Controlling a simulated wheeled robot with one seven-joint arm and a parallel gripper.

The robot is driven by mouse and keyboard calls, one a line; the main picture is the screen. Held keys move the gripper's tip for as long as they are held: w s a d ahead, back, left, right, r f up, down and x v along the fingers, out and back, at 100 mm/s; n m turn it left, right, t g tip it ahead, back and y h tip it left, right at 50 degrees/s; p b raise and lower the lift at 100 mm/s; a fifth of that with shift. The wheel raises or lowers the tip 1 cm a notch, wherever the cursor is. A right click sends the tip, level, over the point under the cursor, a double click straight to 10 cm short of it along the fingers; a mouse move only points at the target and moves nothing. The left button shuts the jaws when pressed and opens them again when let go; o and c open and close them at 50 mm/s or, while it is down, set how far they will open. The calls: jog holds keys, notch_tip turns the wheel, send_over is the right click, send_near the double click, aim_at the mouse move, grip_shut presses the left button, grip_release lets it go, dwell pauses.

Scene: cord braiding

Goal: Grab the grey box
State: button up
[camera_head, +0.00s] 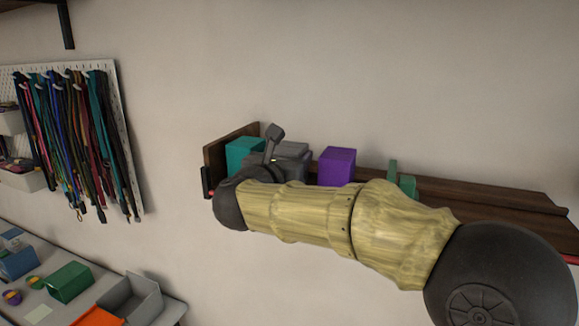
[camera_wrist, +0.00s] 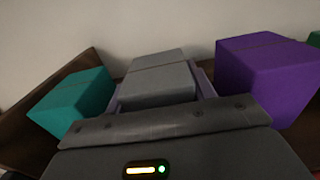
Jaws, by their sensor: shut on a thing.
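The grey box (camera_wrist: 157,80) sits in the middle of the wrist view, between the jaws of my gripper (camera_wrist: 160,92). My gripper is shut on it, with a jaw showing along each side of the box. In the head view the grey box (camera_head: 293,150) shows on the wall shelf, partly hidden behind my wrist and gripper (camera_head: 277,158). Whether the box touches the shelf is hidden.
A teal box (camera_head: 243,152) stands close on the left and a purple box (camera_head: 337,165) close on the right. The wooden shelf (camera_head: 480,197) has a raised left end and green items (camera_head: 402,183) farther right. A pegboard with cords (camera_head: 122,120) hangs left.

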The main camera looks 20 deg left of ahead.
jog(key=shift+r, duration=0.1)
notch_tip(320, 180, up, 10)
jog(key=b, duration=0.2)
jog(key=shift+b, duration=0.35)
dwell(0.7)
